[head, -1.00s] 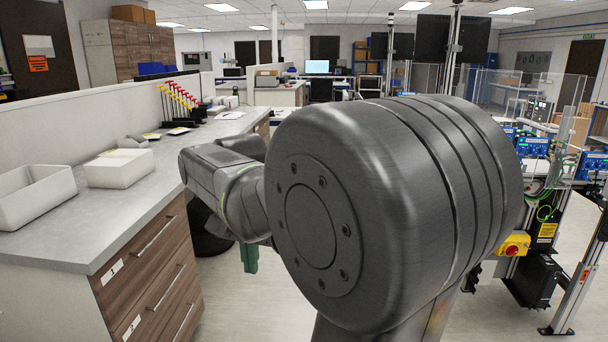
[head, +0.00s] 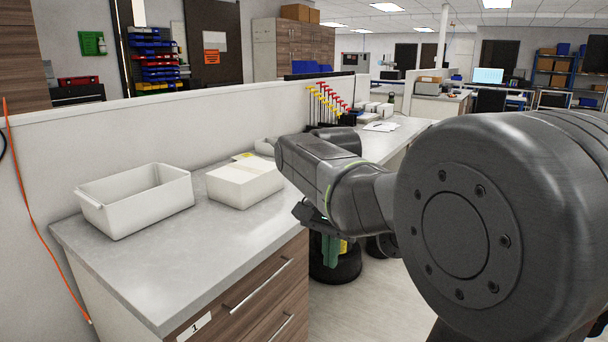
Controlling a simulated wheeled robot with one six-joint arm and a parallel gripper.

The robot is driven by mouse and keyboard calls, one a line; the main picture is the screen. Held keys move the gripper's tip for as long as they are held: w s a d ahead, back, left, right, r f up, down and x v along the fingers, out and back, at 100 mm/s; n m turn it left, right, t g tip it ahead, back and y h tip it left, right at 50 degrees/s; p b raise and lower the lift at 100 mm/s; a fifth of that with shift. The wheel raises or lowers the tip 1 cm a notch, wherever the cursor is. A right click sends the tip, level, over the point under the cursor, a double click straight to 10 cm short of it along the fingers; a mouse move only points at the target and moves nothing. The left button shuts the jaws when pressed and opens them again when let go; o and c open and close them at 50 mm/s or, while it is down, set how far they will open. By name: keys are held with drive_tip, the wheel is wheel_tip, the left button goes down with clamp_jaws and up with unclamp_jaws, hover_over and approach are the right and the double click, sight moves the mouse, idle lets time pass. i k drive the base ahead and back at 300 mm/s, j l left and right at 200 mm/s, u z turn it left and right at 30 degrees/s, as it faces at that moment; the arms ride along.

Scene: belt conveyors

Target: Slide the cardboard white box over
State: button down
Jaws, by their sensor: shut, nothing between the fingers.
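The white cardboard box (head: 243,188) is closed and sits on the grey counter (head: 190,262), just right of an open white bin. My gripper (head: 330,256) hangs below the arm's wrist, with its green fingers pointing down. It is shut and empty. In the picture it is to the right of the box and lower, past the counter's front edge, apart from the box. The upper part of the gripper is partly hidden by my wrist.
The open white bin (head: 135,205) stands left of the box with a small gap. A rack of red and yellow handled tools (head: 328,105) stands farther back. A low partition (head: 230,112) runs behind the counter. The counter's front part is clear.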

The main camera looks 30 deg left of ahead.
sight(241, 184)
drive_tip(key=i, duration=0.85)
drive_tip(key=i+l, duration=0.1)
drive_tip(key=i, duration=0.75)
drive_tip(key=i+j+u, duration=0.15)
drive_tip(key=i+u, duration=0.55)
drive_tip(key=u, duration=0.15)
drive_tip(key=i+l+u, duration=0.1)
drive_tip(key=i+u, duration=0.2)
drive_tip(key=u, duration=0.15)
drive_tip(key=i+l+u, duration=0.2)
drive_tip(key=i+u, duration=0.45)
drive_tip(key=u, duration=0.2)
drive_tip(key=i+u, duration=0.25)
drive_tip(key=u, duration=0.2)
drive_tip(key=i+l+u, duration=0.15)
drive_tip(key=u, duration=0.3)
drive_tip(key=i+l, duration=0.05)
drive_tip(key=i, duration=0.05)
